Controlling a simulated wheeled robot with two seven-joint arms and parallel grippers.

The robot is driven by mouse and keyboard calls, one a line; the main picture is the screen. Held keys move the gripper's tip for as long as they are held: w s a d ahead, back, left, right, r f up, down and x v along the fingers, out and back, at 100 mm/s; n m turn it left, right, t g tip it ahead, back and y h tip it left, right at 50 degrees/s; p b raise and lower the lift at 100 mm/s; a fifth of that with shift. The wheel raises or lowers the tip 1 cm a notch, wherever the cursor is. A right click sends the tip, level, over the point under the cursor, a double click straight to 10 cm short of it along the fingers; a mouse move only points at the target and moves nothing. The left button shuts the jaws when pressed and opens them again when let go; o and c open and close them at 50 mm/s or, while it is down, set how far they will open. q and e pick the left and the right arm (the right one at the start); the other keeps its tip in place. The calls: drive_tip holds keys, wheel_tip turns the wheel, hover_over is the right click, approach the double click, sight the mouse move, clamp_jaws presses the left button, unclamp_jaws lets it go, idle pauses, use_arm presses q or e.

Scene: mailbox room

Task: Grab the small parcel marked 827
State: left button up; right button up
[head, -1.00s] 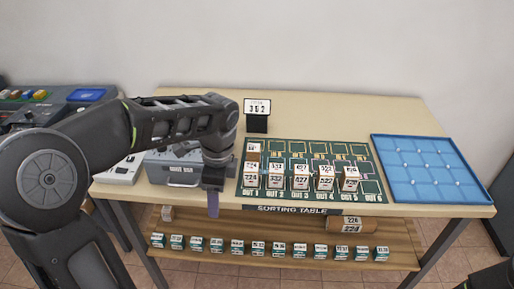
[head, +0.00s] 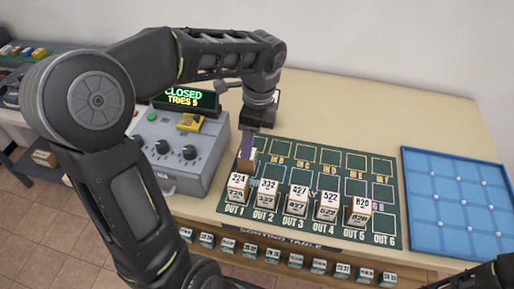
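Several small white-and-brown parcels stand in the OUT row of the green sorting mat (head: 384,226). The parcel on OUT 5 (head: 357,213) has a label that looks like 820 or 827; I cannot read it surely. The others look like 234 (head: 237,188), 332 (head: 265,196), 427 (head: 297,201) and 522 (head: 327,207). Another small parcel (head: 247,160) stands behind OUT 1, its label not readable. My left gripper (head: 247,146) points down right at this parcel; whether its fingers are open or shut around it is not clear.
A grey box with knobs (head: 180,150) and a display reading CLOSED, TRIES 5 (head: 184,97) stand left of the mat. A blue tray (head: 425,205) lies at the right. Several small labelled boxes (head: 295,261) line the shelf below. The table's back right is clear.

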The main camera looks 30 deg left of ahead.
use_arm(q)
drive_tip(key=shift+s, duration=0.15)
drive_tip(key=shift+a+f, duration=0.15)
drive_tip(key=shift+f, duration=1.1)
drive_tip(key=shift+a+f+p, duration=0.2)
drive_tip(key=shift+f+p, duration=0.05)
drive_tip(key=shift+f, duration=1.05)
drive_tip(key=shift+a+f+p, duration=0.15)
drive_tip(key=shift+f+p, duration=0.1)
drive_tip(key=shift+f, duration=1.05)
clamp_jaws()
